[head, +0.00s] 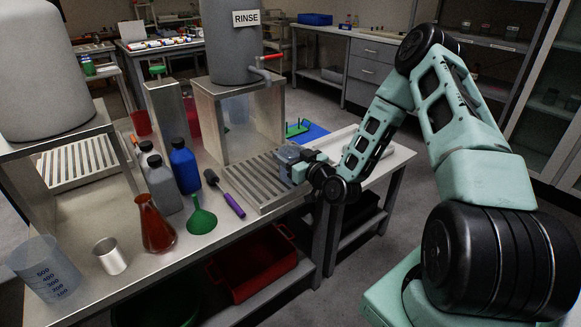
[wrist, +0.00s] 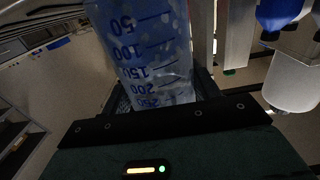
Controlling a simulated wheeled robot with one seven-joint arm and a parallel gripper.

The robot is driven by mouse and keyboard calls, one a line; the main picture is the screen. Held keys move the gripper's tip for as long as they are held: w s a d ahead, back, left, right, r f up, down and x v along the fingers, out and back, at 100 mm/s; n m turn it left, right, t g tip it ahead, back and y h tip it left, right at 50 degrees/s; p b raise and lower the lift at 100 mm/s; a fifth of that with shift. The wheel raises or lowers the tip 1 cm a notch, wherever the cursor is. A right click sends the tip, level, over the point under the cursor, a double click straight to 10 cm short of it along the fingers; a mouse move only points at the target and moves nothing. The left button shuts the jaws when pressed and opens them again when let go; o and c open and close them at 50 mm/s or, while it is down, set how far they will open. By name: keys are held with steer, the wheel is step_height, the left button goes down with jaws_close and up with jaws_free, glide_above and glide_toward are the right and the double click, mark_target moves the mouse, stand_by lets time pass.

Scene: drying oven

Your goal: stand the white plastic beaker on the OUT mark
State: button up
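In the wrist view a translucent plastic beaker (wrist: 150,50) with blue graduations fills the middle, speckled with what look like droplets. It sits between the dark fingers of my gripper (wrist: 163,95), which appears shut on it. In the head view my gripper (head: 291,164) is low over the right end of the slatted metal rack (head: 250,180). I cannot make out an OUT mark in either view.
A larger graduated beaker (head: 45,270), a metal cup (head: 110,256), a red-brown flask (head: 154,225), a green funnel (head: 201,218), bottles (head: 185,165) and a purple-handled brush (head: 228,198) stand or lie left of the rack. The RINSE tank (head: 230,55) stands behind. The right side table (head: 385,160) has bare room.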

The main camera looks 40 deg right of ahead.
steer(key=shift+c, duration=0.5)
steer(key=shift+r, duration=0.15)
step_height(320, 180, up, 10)
steer(key=shift+p, duration=0.35)
stand_by(0.4)
